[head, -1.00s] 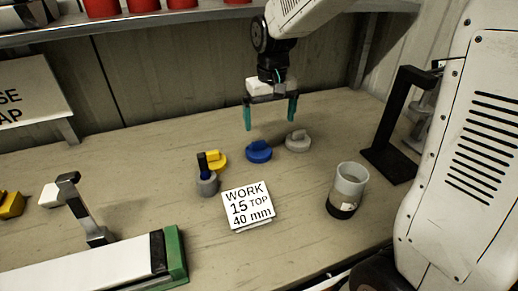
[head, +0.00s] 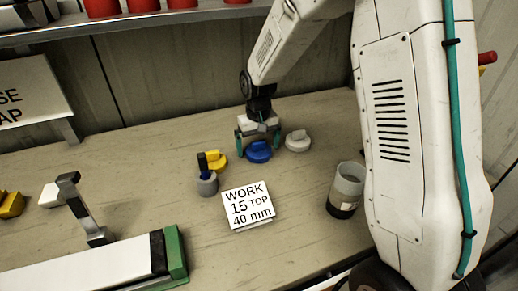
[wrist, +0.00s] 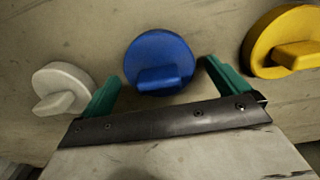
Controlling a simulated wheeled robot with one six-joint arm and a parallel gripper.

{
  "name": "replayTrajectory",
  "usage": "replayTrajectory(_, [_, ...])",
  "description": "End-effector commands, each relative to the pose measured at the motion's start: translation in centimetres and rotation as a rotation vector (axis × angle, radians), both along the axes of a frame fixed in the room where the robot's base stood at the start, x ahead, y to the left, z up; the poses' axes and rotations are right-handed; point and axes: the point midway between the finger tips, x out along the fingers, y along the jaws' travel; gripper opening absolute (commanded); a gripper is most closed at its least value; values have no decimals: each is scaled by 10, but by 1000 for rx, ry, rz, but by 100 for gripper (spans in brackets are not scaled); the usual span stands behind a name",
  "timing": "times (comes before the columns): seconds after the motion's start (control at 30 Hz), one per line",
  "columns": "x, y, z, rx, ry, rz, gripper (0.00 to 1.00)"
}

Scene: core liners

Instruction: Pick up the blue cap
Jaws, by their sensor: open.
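The blue cap (head: 259,152) lies on the bench between the yellow cap and the pale grey cap. In the wrist view the blue cap (wrist: 159,62) shows as a round disc with a raised grip bar. My gripper (head: 259,146) is low over the bench at the blue cap, with its green fingers spread wide. In the wrist view the fingers of my gripper (wrist: 160,85) stand to either side of the blue cap's near part, with gaps visible. Whether the fingertips reach the bench cannot be told.
The grey cap (head: 298,141) is close on the right and the yellow cap (head: 217,161) on the left. A small grey cup-like piece (head: 207,184), a WORK sign (head: 247,206) and a grey-and-black cylinder (head: 346,190) stand nearer. A shelf (head: 150,21) runs above the back.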

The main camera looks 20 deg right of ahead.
Motion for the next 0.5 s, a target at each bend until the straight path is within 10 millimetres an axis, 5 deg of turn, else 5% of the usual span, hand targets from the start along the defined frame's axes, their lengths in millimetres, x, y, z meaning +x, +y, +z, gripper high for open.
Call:
replayTrajectory(0.27, [0,1,-3,0,0,1,97])
replayTrajectory(0.4, [0,1,-3,0,0,1,58])
replayTrajectory(0.5, [0,1,-3,0,0,1,54])
